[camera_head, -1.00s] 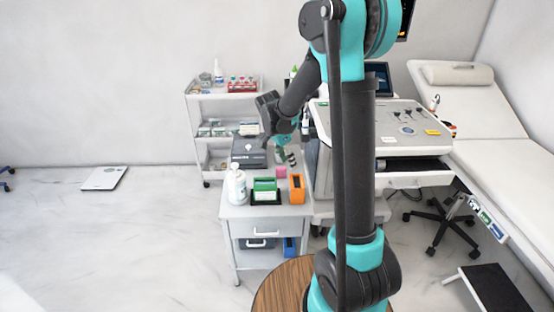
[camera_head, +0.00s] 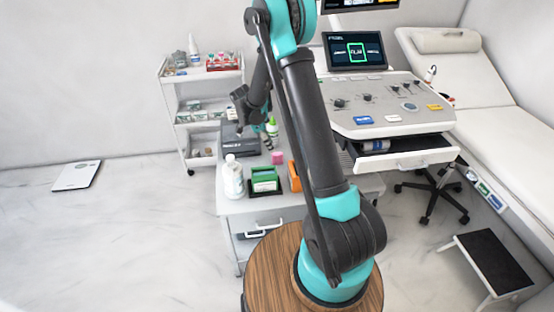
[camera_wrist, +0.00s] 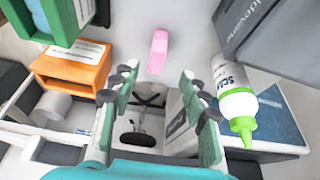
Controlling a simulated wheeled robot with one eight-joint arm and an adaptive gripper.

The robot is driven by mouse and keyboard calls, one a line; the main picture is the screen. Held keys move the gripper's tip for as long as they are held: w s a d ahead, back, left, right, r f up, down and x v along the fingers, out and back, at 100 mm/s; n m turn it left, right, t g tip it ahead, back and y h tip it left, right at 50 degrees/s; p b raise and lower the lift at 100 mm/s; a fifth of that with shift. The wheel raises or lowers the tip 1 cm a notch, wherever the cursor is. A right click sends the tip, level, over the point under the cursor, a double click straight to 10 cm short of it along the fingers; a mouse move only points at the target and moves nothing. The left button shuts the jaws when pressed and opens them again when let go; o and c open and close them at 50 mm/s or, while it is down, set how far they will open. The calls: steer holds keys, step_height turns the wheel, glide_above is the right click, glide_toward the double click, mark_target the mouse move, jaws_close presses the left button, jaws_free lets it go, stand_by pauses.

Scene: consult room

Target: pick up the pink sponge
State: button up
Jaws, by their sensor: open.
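The pink sponge (camera_head: 277,157) is a small block on the top of the white side cart (camera_head: 236,206), behind the orange holder. In the wrist view the sponge (camera_wrist: 157,52) lies beyond my fingertips, roughly in line with the gap between them. My gripper (camera_wrist: 160,76) is open, with nothing between its fingers, and is apart from the sponge. In the head view my arm hides part of the cart's right side, and the gripper is small and hard to make out.
An orange holder (camera_wrist: 72,68) stands left of the sponge. A green-capped bottle (camera_wrist: 235,100) and a grey box (camera_wrist: 268,35) are on its right. A white bottle (camera_head: 233,178) and a green box (camera_head: 264,180) stand at the cart's front. An open drawer (camera_head: 405,155) juts from the console.

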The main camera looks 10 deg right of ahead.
mark_target(276, 154)
steer(key=shift+s+x, duration=0.2)
steer(key=shift+x, duration=4.15)
steer(key=shift+d, duration=0.1)
steer(key=shift+r, duration=0.1)
jaws_close()
step_height(276, 154, up, 20)
